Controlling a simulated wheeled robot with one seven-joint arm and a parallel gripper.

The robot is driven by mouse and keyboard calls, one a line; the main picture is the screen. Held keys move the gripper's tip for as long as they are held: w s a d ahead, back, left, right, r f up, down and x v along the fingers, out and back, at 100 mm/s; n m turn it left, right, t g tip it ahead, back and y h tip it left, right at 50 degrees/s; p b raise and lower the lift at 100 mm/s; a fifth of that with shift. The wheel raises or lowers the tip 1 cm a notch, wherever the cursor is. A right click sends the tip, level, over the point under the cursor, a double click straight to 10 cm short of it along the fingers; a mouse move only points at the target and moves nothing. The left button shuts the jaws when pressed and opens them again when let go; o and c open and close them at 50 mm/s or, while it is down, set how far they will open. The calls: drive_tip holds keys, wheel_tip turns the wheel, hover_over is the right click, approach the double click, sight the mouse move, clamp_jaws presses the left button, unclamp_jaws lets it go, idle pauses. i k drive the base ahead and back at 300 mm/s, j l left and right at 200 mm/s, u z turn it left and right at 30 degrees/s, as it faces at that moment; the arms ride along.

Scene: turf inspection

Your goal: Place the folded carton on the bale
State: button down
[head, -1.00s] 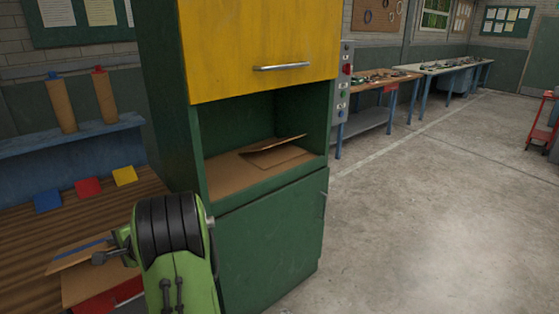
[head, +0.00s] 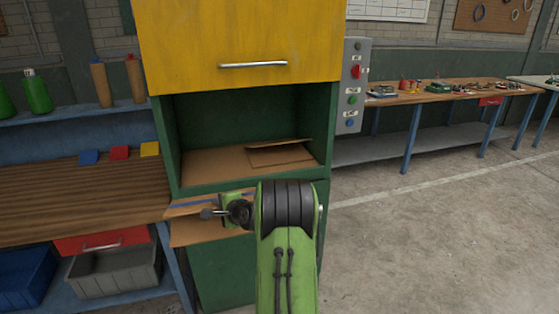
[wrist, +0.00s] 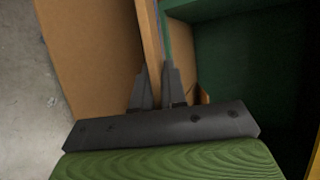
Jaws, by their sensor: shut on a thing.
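My gripper (head: 212,213) is shut on a folded brown carton (head: 205,236) with a blue stripe, in front of the green cabinet just below its open bay. In the wrist view my gripper (wrist: 158,85) pinches one flap, and a broad carton panel (wrist: 95,60) hangs to the left. My arm hides the carton's right part in the head view. Inside the bay lies a flat brown cardboard layer (head: 205,168), likely the bale. Another folded cardboard piece (head: 285,156) lies on its right, with a slightly raised flap. The held carton is outside the bay.
The green cabinet's yellow upper door (head: 240,35) is shut above the bay. A wooden bench (head: 75,195) with blue, red and yellow squares stands left. A grey control box (head: 352,85) is fixed at the cabinet's right. The floor on the right is clear.

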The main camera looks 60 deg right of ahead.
sight(215, 163)
drive_tip(key=i+l, duration=0.25)
drive_tip(key=l, duration=0.15)
drive_tip(key=i+l+u, duration=0.1)
drive_tip(key=i+l, duration=0.15)
drive_tip(key=l, duration=0.15)
drive_tip(key=i+l, duration=0.25)
drive_tip(key=l, duration=0.15)
drive_tip(key=i+l+u, duration=0.1)
drive_tip(key=i+l, duration=0.15)
drive_tip(key=l, duration=0.15)
